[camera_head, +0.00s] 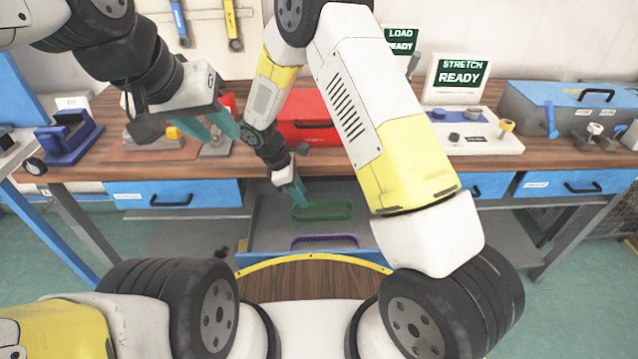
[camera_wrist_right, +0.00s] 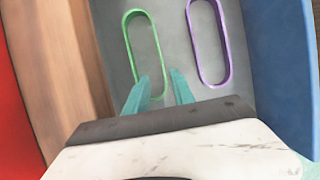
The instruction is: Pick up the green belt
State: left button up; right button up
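The green belt (camera_head: 325,217) is an oblong loop lying in an open grey drawer (camera_head: 270,225) under the workbench. In the right wrist view the green belt (camera_wrist_right: 156,45) has its near end by my fingertips, partly hidden by the left-hand finger. My right gripper (camera_head: 297,192) is open at the belt's left end in the head view. Its teal fingers (camera_wrist_right: 158,88) are apart in the wrist view, with no clear grip on the belt. My left gripper (camera_head: 211,127) hangs over the bench at left, fingers apart and empty.
A purple belt (camera_head: 324,237) lies beside the green one in the drawer. A red box (camera_head: 305,112), a control panel (camera_head: 470,137) and a blue-lidded toolbox (camera_head: 570,100) stand on the bench (camera_head: 400,165). The drawer's blue front (camera_wrist_right: 280,60) shows in the wrist view.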

aim_at(328, 203)
jog(key=shift+f, duration=0.8)
jog(key=x, duration=0.7)
jog(key=shift+s+d+r, duration=0.1)
jog(key=shift+d, duration=0.2)
jog(key=shift+c, duration=0.4)
grip_shut()
